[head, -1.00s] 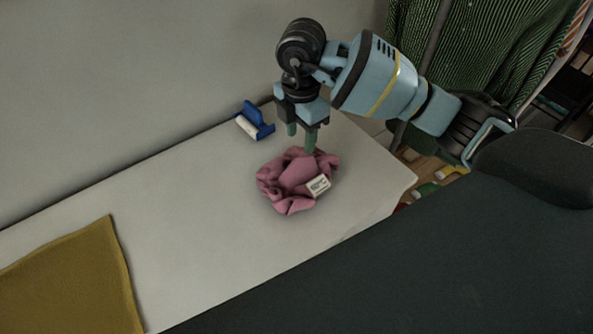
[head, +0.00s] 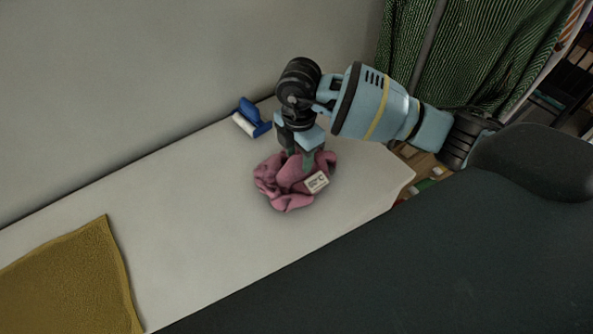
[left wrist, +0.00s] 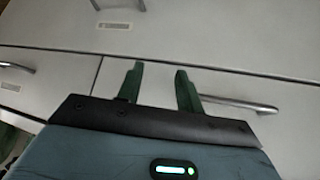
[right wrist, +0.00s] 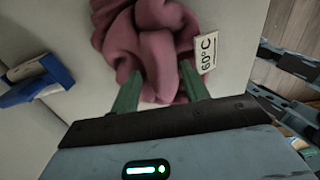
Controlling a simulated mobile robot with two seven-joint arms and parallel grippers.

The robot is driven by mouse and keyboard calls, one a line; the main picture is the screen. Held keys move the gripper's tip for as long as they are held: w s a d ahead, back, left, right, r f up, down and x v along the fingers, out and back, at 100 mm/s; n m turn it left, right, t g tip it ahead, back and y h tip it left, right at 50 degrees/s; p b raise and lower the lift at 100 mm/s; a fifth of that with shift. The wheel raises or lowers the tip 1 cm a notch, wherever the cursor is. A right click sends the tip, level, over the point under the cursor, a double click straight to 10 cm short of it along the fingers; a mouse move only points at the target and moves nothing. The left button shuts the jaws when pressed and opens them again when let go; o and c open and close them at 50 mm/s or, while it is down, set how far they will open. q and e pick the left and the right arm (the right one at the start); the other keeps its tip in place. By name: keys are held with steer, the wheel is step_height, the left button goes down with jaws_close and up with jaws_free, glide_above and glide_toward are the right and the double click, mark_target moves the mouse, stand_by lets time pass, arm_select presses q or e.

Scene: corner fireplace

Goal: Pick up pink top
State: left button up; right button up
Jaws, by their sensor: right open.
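The pink top (head: 290,188) lies crumpled on the white surface (head: 210,225), with a white tag marked 60°C (head: 317,182) on its right side. My right gripper (head: 302,160) is lowered to the top's far edge, its fingertips at the cloth. In the right wrist view, the pink top (right wrist: 150,45) lies beyond and between the green fingers of the right gripper (right wrist: 160,85), which stand apart. My left gripper (left wrist: 157,78) shows only in the left wrist view. Its fingers are apart and empty, in front of white drawers.
A blue and white lint roller (head: 252,120) lies behind the top, near the wall. A mustard cloth (head: 70,280) covers the near left of the surface. Green striped clothing (head: 480,60) hangs at the right. White drawers with metal handles (left wrist: 240,103) show in the left wrist view.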

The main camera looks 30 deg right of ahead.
steer(key=shift+c, duration=0.2)
jaws_close()
steer(key=shift+r, duration=0.15)
stand_by(0.3)
steer(key=shift+r, duration=0.2)
step_height(320, 180, up, 3)
steer(key=shift+d+r, duration=0.1)
steer(key=s+d+r, duration=0.1)
steer(key=s+d, duration=0.9)
steer(key=s, duration=0.2)
